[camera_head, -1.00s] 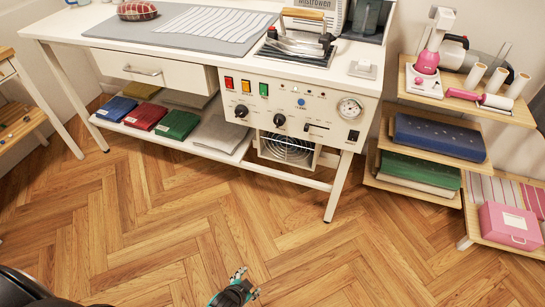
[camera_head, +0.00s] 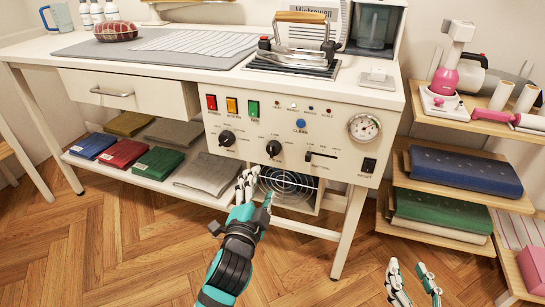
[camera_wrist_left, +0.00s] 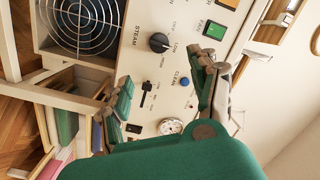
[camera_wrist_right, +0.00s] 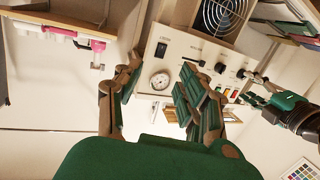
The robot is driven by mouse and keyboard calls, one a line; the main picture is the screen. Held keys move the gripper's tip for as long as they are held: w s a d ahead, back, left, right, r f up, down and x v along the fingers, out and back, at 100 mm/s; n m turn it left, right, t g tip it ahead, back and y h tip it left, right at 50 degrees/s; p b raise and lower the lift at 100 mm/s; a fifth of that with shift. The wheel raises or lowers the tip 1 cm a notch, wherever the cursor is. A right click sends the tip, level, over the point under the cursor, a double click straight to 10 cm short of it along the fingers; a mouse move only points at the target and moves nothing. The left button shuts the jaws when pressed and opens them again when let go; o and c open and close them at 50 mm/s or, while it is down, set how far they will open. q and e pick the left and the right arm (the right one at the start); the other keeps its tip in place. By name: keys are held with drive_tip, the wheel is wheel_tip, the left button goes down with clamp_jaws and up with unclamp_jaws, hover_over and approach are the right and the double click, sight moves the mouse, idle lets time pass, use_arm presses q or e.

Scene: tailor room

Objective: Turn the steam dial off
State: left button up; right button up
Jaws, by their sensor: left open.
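The steam dial (camera_head: 273,148) is a round black knob on the white front panel (camera_head: 340,145), above the fan grille. In the left wrist view the dial (camera_wrist_left: 159,42) sits beside the printed word STEAM; its exact setting is too small to read. My left gripper (camera_head: 257,190) is open and empty, in front of the panel and below the dial, apart from it. In the left wrist view the dial shows between its spread fingers (camera_wrist_left: 162,75). My right gripper (camera_head: 408,267) is open and empty, low at the right; its fingers (camera_wrist_right: 160,72) are apart.
A second black knob (camera_head: 227,138), red, orange and green switches (camera_head: 232,106), a blue button (camera_head: 300,124), a slider (camera_head: 320,155) and a gauge (camera_head: 364,127) share the panel. The iron (camera_head: 298,45) stands above. A shelf unit (camera_head: 432,232) stands at the right.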

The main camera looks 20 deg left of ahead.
use_arm(q)
drive_tip(key=b, duration=0.2)
approach(273, 153)
drive_tip(key=w, duration=0.7)
drive_tip(key=w+a+b, duration=0.1)
drive_tip(key=w, duration=0.1)
drive_tip(key=shift+r, duration=0.2)
drive_tip(key=shift+w, duration=0.35)
use_arm(e)
wheel_tip(273, 153, up, 13)
drive_tip(key=s+a+t+y, duration=0.1)
drive_tip(key=s+t+y, duration=0.1)
drive_tip(key=t, duration=0.6)
drive_tip(key=shift+s+f+t+y, duration=0.2)
drive_tip(key=shift+s+t+y, duration=0.1)
drive_tip(key=shift+s+y, duration=0.15)
use_arm(q)
drive_tip(key=c, duration=1.2)
